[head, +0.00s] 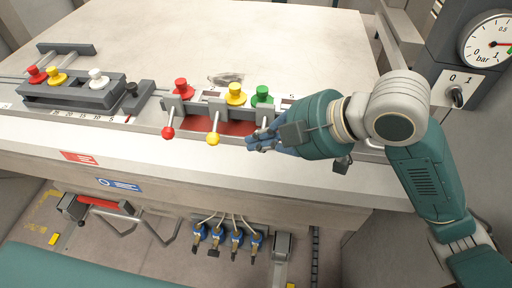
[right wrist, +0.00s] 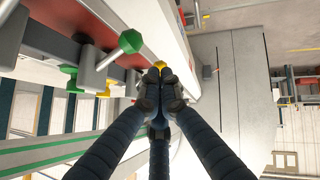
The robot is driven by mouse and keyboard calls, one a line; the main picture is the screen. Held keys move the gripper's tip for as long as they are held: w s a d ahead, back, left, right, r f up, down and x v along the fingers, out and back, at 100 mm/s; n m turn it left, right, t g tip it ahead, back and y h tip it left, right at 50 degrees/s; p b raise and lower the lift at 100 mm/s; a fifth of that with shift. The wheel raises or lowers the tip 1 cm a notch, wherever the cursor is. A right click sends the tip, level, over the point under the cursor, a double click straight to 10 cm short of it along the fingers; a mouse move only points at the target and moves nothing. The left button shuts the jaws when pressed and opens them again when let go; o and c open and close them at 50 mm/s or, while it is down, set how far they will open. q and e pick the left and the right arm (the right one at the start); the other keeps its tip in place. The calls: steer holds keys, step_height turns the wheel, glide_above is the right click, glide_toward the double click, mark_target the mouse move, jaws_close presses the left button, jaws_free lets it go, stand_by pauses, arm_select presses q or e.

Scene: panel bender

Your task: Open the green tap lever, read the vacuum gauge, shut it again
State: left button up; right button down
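The green tap (head: 262,95) is the rightmost of three taps on the machine front. Its lever (head: 265,121) points down toward the front, and its ball is hidden behind my fingers in the head view. In the right wrist view the green lever ball (right wrist: 130,41) shows beside my fingers, apart from their tips. My right gripper (head: 252,144) is in front of the green lever; its fingertips (right wrist: 159,86) are together with nothing visible between them. The gauge (head: 488,40) is at the right, cut by the picture edge; its red needle points right. My left gripper is not in view.
The red lever ball (head: 168,132) and yellow lever ball (head: 213,138) hang left of my right gripper. A block with coloured knobs (head: 72,91) stands further left. A 0/1 switch (head: 457,95) sits below the gauge. The pale tabletop (head: 250,45) behind is mostly clear.

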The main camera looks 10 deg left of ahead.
step_height(320, 180, up, 9)
steer(key=w, duration=0.1)
steer(key=shift+w, duration=0.4)
